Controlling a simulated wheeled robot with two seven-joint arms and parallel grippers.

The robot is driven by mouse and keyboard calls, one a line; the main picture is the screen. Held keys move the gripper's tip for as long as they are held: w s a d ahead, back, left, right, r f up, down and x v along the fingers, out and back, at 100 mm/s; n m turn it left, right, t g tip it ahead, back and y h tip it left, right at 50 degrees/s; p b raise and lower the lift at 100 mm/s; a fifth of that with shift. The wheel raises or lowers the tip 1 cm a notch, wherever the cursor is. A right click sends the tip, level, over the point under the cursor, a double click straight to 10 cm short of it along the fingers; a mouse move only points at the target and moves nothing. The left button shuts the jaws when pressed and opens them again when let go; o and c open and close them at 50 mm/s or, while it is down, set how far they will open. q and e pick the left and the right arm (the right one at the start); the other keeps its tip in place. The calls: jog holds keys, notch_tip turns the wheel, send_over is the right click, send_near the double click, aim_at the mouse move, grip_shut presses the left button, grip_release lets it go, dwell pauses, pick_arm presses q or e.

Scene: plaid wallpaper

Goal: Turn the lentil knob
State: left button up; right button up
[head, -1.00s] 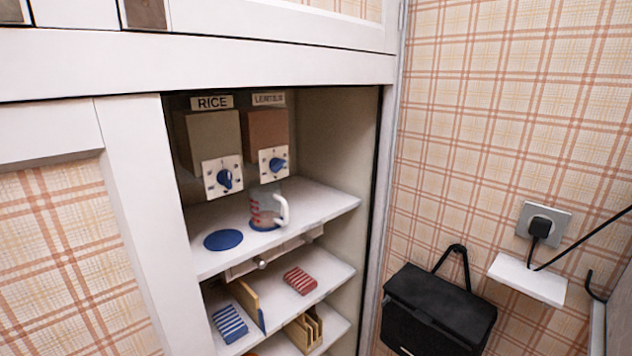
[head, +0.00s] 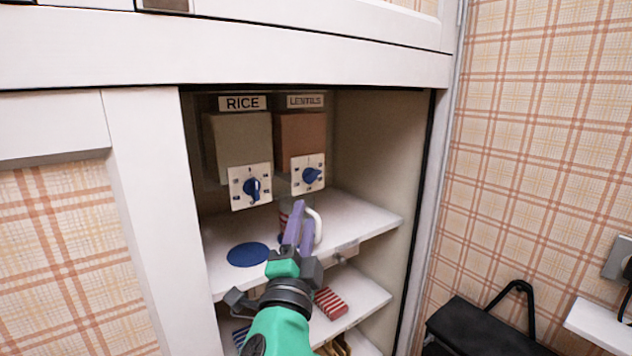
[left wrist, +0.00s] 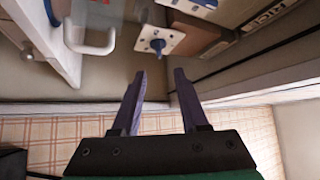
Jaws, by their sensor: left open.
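The lentil knob (head: 312,175) is a blue pointer knob on a white square plate, below the brown box (head: 300,140) labelled LENTILS, inside the open cabinet. It also shows in the left wrist view (left wrist: 158,45), just beyond the fingertips. My left gripper (head: 299,226) is open, with purple fingers. In the head view it lies below the knob, in front of the mug, and hides part of the mug. In the left wrist view the space between its fingers (left wrist: 160,78) is empty, and the fingers are apart from the knob. My right gripper is not in view.
The rice knob (head: 252,188) is on the left, below the RICE box (head: 243,140). A mug (head: 317,228) with a white handle stands on the upper shelf (head: 365,222), near a flat blue disc (head: 248,255). The cabinet's right side wall (head: 385,150) is bare.

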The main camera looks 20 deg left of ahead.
aim_at(313, 181)
pick_arm(q)
jog(key=p+x, duration=0.2)
jog(key=x, duration=0.9)
jog(key=shift+w, duration=0.4)
grip_shut()
jog(key=shift+f, duration=0.1)
